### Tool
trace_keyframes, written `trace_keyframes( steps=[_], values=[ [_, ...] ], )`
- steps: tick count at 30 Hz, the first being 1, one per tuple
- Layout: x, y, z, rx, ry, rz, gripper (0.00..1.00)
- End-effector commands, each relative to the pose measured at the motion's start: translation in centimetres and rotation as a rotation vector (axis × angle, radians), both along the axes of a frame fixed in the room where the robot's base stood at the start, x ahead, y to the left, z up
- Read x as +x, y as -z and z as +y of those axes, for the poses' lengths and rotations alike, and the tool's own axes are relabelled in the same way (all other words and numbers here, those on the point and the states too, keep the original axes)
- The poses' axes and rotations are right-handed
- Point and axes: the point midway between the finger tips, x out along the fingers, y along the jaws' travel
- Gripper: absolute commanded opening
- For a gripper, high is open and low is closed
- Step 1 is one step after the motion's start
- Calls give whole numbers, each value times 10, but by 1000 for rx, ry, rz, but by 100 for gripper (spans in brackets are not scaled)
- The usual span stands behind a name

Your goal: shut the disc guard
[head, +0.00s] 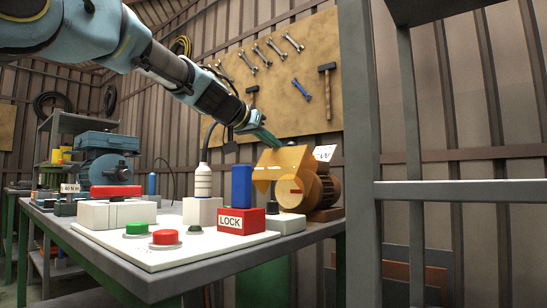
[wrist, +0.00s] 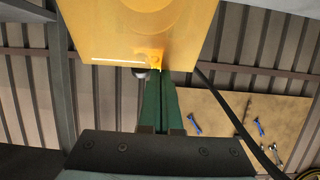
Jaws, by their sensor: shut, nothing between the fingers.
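The disc guard (head: 281,158) is a translucent orange-yellow cover on the orange motor unit (head: 325,190) at the right end of the bench. Its panel is tilted, with one flap sticking out to the left. The round orange disc face (head: 290,192) shows uncovered below it. In the wrist view the guard (wrist: 135,25) fills the top centre as a flat amber panel. My gripper (head: 272,142) has green fingers, which are shut and empty. Their tips (wrist: 160,72) are at the guard's edge; I cannot tell whether they touch. A small dark knob (wrist: 140,72) sits beside the tips.
A grey post (head: 358,150) stands close on the right. A tool board (head: 290,75) hangs behind.

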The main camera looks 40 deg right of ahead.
Motion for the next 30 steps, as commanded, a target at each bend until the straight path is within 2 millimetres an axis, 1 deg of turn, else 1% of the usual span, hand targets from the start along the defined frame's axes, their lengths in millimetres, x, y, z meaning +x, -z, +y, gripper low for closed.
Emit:
trace_keyframes(
  steps=[1, 12, 30],
  values=[
    [-1, 7, 1, -2, 0, -1, 0],
    [-2, 15, 7, 2, 0, 1, 0],
    [-2, 16, 9, 1, 0, 1, 0]
  ],
)
